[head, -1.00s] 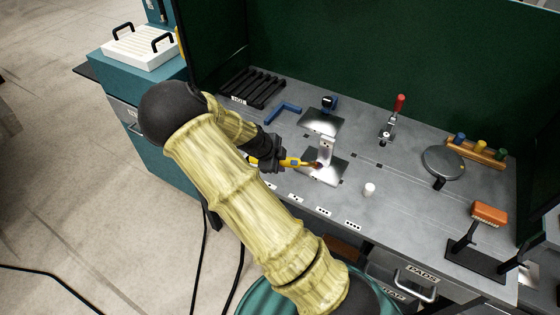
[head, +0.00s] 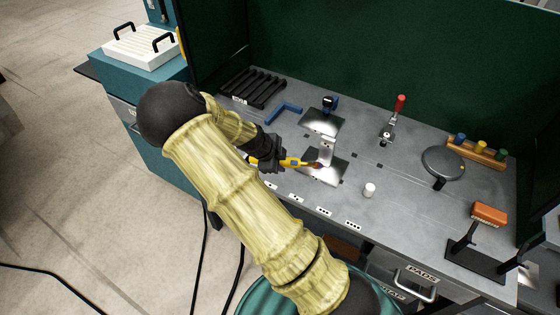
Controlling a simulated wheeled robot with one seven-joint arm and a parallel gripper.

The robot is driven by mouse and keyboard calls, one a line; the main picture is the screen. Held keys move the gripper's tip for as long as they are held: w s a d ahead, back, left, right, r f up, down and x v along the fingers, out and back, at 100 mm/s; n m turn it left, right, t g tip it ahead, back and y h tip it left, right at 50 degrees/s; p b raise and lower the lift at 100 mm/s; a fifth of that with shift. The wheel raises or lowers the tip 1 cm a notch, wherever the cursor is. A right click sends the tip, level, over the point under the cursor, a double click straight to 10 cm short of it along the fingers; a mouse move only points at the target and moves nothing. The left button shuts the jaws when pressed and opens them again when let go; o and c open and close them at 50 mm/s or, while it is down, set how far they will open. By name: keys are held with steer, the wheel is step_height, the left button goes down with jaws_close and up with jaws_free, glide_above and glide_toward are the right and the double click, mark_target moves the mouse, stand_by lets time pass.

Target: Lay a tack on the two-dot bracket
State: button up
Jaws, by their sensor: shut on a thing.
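My gripper (head: 276,160) is shut on a yellow torch-like tool (head: 292,162), whose tip points right. The tip is at or close to an upright metal bracket (head: 327,150) on a shiny plate (head: 330,175) near the middle of the bench; I cannot tell whether they touch. Dot labels (head: 323,211) line the bench's front edge, some partly hidden by my arm. I cannot make out which label has two dots for this bracket.
A blue angle piece (head: 285,110) and a black rack (head: 254,87) lie at the left. Green screens stand behind.

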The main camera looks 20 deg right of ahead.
steer(key=s+a+r+p, duration=0.1)
steer(key=r+p, duration=0.1)
steer(key=s+a+r+p, duration=0.1)
steer(key=a+r+p, duration=0.1)
steer(key=shift+s, duration=0.15)
stand_by(0.6)
